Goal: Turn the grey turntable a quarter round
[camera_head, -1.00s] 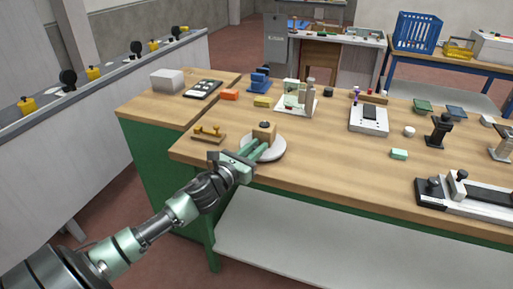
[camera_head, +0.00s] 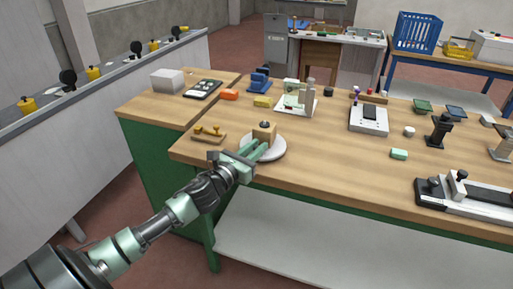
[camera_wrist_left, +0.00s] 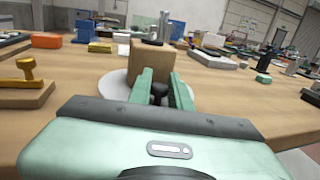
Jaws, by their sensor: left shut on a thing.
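The grey turntable (camera_head: 277,151) is a pale round disc near the front left of the wooden bench. A tan block (camera_head: 264,131) stands on it, towards its far side. My left gripper (camera_head: 259,148) reaches over the turntable's near side, its green fingers low beside the block. In the left wrist view, the fingers are shut on a small dark knob (camera_wrist_left: 158,91) in front of the block (camera_wrist_left: 150,63). The disc's pale rim (camera_wrist_left: 112,85) shows to the left of the fingers; much of the disc is hidden behind the gripper. My right gripper is out of view.
The bench right of the turntable is clear up to the green block (camera_head: 398,154).

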